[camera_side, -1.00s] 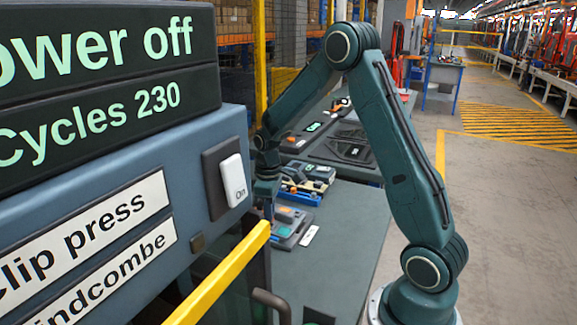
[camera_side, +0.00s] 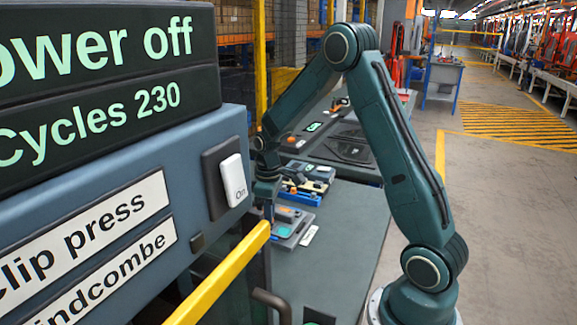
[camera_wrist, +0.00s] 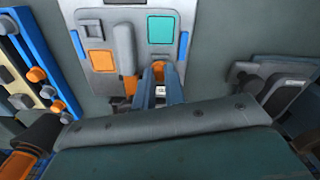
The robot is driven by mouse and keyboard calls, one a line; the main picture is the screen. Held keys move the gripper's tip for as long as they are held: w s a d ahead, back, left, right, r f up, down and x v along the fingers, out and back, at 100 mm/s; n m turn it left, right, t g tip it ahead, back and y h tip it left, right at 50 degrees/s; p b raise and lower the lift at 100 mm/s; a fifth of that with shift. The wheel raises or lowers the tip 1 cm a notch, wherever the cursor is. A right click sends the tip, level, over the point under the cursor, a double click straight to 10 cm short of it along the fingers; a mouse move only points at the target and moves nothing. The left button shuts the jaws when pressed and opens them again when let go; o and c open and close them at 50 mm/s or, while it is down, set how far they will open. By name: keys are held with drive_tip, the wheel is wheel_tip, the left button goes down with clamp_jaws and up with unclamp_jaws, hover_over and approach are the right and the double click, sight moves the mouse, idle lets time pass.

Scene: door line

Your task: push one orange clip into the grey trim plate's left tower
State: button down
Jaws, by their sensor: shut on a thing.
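The grey trim plate (camera_wrist: 110,85) lies under my gripper, with an orange square, a teal square and a raised grey post on it. My gripper (camera_wrist: 158,76) is shut on an orange clip (camera_wrist: 157,67), which shows between the fingertips over the plate. The fingers cover what lies right beneath the clip, so I cannot tell if it touches a tower. In the side view the plate (camera_side: 292,226) lies on the bench, and my gripper (camera_side: 266,198) is partly hidden behind the press and yellow rail.
A rack (camera_wrist: 38,72) with several orange clips stands left of the plate in the wrist view. A dark grey device (camera_wrist: 275,80) lies to the right. The clip press (camera_side: 120,170) and yellow rail (camera_side: 225,275) fill the side view's near left. The bench front (camera_side: 335,240) is clear.

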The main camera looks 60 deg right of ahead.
drive_tip(key=shift+f, duration=0.7)
idle(0.5)
idle(0.3)
drive_tip(key=c, duration=1.4)
unclamp_jaws()
drive_tip(key=shift+r, duration=0.1)
wheel_tip(320, 180, up, 14)
drive_tip(key=shift+f, duration=0.15)
